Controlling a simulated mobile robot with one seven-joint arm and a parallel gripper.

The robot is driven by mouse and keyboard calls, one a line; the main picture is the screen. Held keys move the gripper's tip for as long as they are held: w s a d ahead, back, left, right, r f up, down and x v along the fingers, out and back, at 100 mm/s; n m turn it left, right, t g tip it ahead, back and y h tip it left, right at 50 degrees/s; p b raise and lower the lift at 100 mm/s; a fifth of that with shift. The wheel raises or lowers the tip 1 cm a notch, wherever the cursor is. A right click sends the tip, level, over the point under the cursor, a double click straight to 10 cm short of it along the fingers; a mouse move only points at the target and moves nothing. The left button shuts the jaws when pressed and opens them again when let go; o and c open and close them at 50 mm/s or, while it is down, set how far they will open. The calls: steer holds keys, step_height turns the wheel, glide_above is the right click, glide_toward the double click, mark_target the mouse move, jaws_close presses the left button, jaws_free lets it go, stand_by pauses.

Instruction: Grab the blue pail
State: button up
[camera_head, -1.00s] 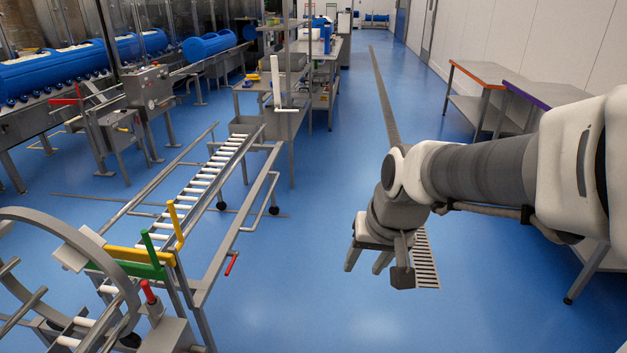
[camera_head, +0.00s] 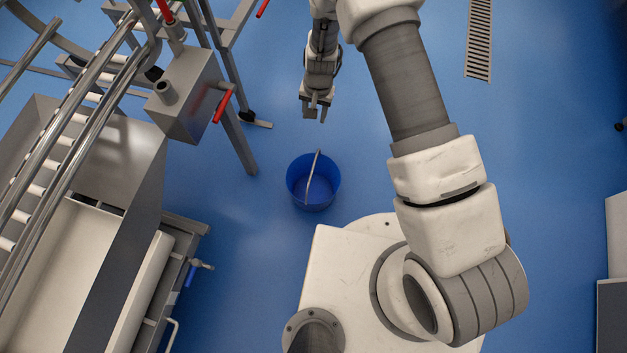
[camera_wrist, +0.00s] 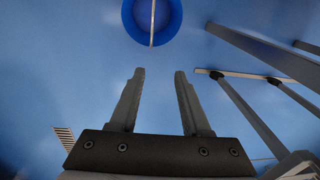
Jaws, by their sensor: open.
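The blue pail (camera_head: 298,190) stands upright on the blue floor in the head view, just in front of my white base. Its thin pale handle (camera_head: 312,176) crosses over its opening. My gripper (camera_head: 317,115) is open and empty, apart from the pail and beyond its far side in the picture. In the wrist view the pail (camera_wrist: 131,22) is at the top centre, partly cut off by the frame edge. The two fingers of my gripper (camera_wrist: 159,72) point toward it with a gap between them and nothing in it.
A steel roller conveyor frame with a grey box (camera_head: 185,95) and red handle stands left of the pail. One of its legs (camera_head: 240,145) is close to the pail. A steel sink unit (camera_head: 125,175) is at lower left. The floor right of my arm is clear around a drain grate (camera_head: 479,40).

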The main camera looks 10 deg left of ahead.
steer(key=b, duration=0.2)
glide_above(313, 168)
step_height(313, 168, down, 14)
steer(key=shift+h, duration=0.4)
steer(key=shift+w+f+b, duration=0.15)
steer(key=shift+f+b, duration=1.65)
steer(key=shift+f, duration=2.3)
steer(key=shift+w+f+b, duration=0.1)
steer(key=shift+f+b, duration=1.7)
steer(key=shift+f, duration=2.25)
steer(key=shift+f, duration=0.3)
jaws_close()
